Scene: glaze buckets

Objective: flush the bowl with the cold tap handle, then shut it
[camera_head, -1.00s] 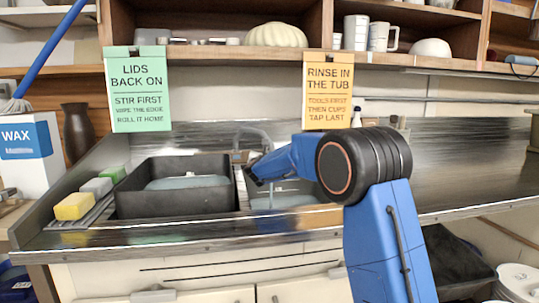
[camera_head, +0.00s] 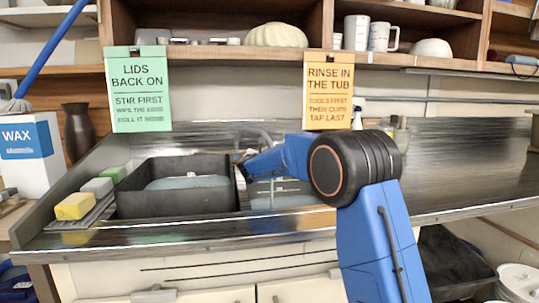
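The sink bowl (camera_head: 285,201) is set in the metal counter, with pale blue-grey water or a wet bottom showing. The grey curved tap spout (camera_head: 262,134) rises behind it, partly hidden by my arm. My gripper (camera_head: 246,172) is over the left side of the bowl, close to the tap, pointing left and down. The cold tap handle cannot be made out; my arm and gripper may hide it. A faint thin vertical line below the tap may be running water, but I cannot be sure. Whether my gripper's fingers are open or shut, or touch the tap, is too small to tell.
A black tub (camera_head: 165,203) with liquid stands just left of the bowl. Sponges (camera_head: 75,206) lie on a rack at the far left. An orange sign (camera_head: 328,90) and a green sign (camera_head: 139,90) hang above. The counter to the right (camera_head: 460,170) is clear.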

